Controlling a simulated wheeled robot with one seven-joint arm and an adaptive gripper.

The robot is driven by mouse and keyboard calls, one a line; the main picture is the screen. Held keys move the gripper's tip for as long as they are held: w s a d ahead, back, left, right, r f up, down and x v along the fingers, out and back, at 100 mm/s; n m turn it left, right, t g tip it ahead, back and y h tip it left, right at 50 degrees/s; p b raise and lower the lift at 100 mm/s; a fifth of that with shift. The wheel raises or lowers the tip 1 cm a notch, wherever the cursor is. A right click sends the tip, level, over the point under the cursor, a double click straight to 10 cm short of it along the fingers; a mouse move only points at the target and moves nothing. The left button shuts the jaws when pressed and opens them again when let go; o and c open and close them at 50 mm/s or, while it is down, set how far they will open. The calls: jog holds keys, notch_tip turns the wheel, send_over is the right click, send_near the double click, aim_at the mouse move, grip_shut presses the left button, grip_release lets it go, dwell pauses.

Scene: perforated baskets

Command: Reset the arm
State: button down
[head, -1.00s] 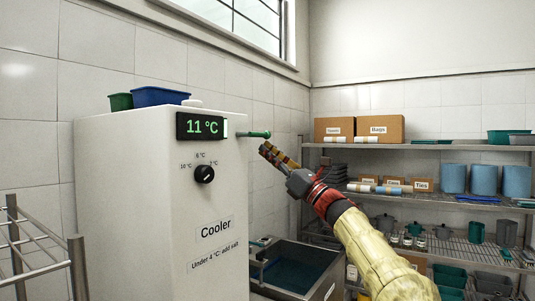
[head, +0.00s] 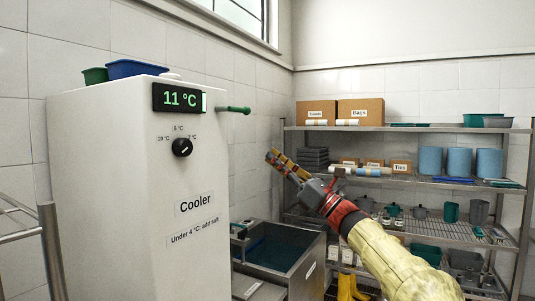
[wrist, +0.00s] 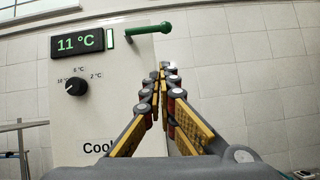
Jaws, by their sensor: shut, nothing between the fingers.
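My gripper (head: 271,155) is shut and empty, raised in the air to the right of the white cooler (head: 105,200). In the wrist view my gripper (wrist: 162,70) shows its yellow-padded fingers together at the tips. They point up toward the wall, apart from the cooler. The cooler has a display (head: 180,98) reading 11 °C and a black dial (head: 182,147) with marks of 10, 6 and 2 °C. A green lever (head: 236,109) sticks out from its right side, above my gripper and clear of it.
A metal basin (head: 305,262) stands below my arm, beside the cooler. A metal rail (head: 54,250) stands at the front left. Green and blue bins (head: 137,68) sit on the cooler.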

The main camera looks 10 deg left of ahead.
dwell(0.4)
jog(key=w+d+f+m+t+h, duration=0.4)
jog(key=w+f+m+h, duration=0.2)
jog(key=m, duration=0.4)
jog(key=w+d+f+m+t+h, duration=0.4)
jog(key=w+f+m+h, duration=0.2)
jog(key=m, duration=0.3)
jog(key=s+d+f+m+g+h, duration=0.2)
jog(key=s+d+f+m+h, duration=0.1)
jog(key=d+f+m+h, duration=0.4)
jog(key=s+d+f+m+g+h, duration=0.2)
jog(key=s+d+f+m, duration=0.25)
jog(key=f+m, duration=0.4)
jog(key=s+d+f+m+g+h+p, duration=0.1)
jog(key=s+d+f+m+g, duration=0.2)
jog(key=s, duration=0.5)
jog(key=s+d+f+m+g, duration=0.1)
jog(key=s+f+m+g, duration=0.15)
jog(key=s+f, duration=0.5)
jog(key=s+d+f+m+g+h+p, duration=0.1)
jog(key=s+d+f+m+g, duration=0.2)
jog(key=s, duration=0.6)
jog(key=s+a+m+p, duration=0.1)
jog(key=s+m, duration=0.3)
jog(key=s, duration=2)
jog(key=shift+s+m+g+y+p, duration=0.3)
jog(key=shift+g+y+p, duration=0.1)
jog(key=shift+p, duration=0.35)
